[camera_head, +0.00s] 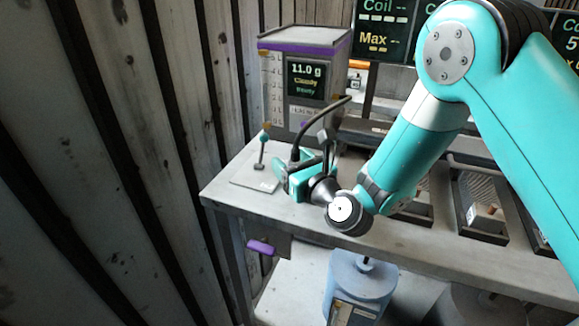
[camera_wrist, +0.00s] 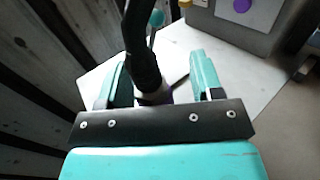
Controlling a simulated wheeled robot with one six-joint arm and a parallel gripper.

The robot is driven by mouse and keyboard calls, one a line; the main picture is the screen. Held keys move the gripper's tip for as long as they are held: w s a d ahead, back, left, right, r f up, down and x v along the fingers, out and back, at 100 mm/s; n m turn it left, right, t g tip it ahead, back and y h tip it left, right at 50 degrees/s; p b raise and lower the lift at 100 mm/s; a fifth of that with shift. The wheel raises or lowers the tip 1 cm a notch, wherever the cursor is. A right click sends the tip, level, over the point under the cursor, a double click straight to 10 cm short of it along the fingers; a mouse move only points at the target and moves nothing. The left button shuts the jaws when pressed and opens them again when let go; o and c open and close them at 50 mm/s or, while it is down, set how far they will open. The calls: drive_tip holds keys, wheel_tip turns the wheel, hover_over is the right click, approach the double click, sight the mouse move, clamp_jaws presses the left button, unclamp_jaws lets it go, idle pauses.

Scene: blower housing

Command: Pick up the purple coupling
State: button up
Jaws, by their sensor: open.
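My gripper (camera_head: 297,172) is over the left end of the grey bench, in front of the weighing machine. In the wrist view its two teal jaws (camera_wrist: 158,78) stand apart, one on each side of a dark hose (camera_wrist: 139,45). The hose ends in a greyish collar (camera_wrist: 154,97) between the jaws, with a faint purple tint; I cannot tell whether this is the purple coupling. Gaps show between the jaws and the collar. In the head view the hose (camera_head: 318,119) arches from the machine's right side down to my gripper, which hides its lower end.
The weighing machine (camera_head: 275,92) reads 11.0 g. A small stand with a teal knob (camera_head: 264,138) is close left of my gripper. A purple handle (camera_head: 261,247) sits below the bench's front edge (camera_head: 230,205). A blue container (camera_head: 357,285) stands below; trays (camera_head: 478,205) are at right.

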drive_tip(key=shift+s+a, duration=0.1)
drive_tip(key=shift+a, duration=0.15)
drive_tip(key=shift+c, duration=1.3)
drive_tip(key=c, duration=0.8)
drive_tip(key=shift+c, duration=0.2)
drive_tip(key=shift+d, duration=0.1)
wheel_tip(320, 180, up, 20)
drive_tip(key=p, duration=1.9)
